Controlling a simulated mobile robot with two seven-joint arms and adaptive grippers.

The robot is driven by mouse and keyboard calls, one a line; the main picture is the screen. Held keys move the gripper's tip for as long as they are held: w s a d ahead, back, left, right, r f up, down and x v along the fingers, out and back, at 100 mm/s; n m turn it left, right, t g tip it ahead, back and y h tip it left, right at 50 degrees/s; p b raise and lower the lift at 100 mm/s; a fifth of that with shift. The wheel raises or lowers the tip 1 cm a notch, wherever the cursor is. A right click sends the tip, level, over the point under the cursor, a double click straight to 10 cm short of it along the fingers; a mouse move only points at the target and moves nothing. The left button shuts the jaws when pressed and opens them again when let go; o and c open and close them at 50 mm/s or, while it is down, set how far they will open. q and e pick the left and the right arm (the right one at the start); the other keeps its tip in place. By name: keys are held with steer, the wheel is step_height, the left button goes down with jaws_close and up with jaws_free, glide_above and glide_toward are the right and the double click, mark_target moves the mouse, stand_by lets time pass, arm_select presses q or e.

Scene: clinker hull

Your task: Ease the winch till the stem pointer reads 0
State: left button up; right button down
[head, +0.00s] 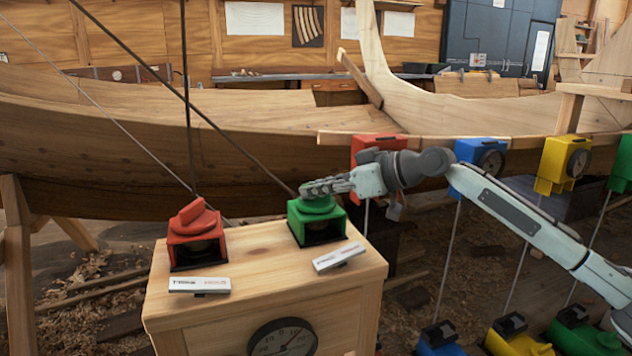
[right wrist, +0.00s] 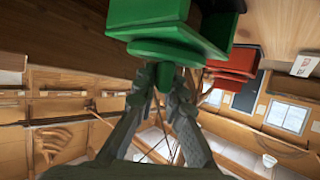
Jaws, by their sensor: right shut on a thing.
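A green winch (head: 317,226) stands at the right of a wooden bench top, and a red winch (head: 198,237) stands at its left. Each has a small white label plate in front; I cannot read the lettering surely. A round dial (head: 283,340) with a dark face is on the bench front, cut by the lower picture edge; its reading is too small to tell. My right gripper (head: 312,190) is at the top of the green winch. In the right wrist view its fingers (right wrist: 165,85) are shut on the green knob (right wrist: 164,74) of that winch. My left gripper is not in view.
The wooden bench top (head: 240,262) is clear between the winches. Dark lines run up from both winches. Behind is the planked hull (head: 90,140). Blue (head: 482,153) and yellow (head: 565,163) dial boxes hang at right, with more coloured boxes below them.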

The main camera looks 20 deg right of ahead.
steer(key=n+g+y, duration=0.2)
steer(key=shift+w+a+n+g, duration=0.1)
steer(key=shift+n+g, duration=0.3)
steer(key=n+g+y, duration=0.2)
steer(key=n+g, duration=0.1)
steer(key=shift+r+n+g, duration=0.1)
steer(key=shift+n+g, duration=1.8)
steer(key=shift+g, duration=0.3)
steer(key=shift+f+g, duration=0.2)
steer(key=shift+g, duration=0.1)
steer(key=c, duration=1.6)
jaws_free()
steer(key=shift+c, duration=0.2)
steer(key=shift+o, duration=0.2)
steer(key=shift+r, duration=0.1)
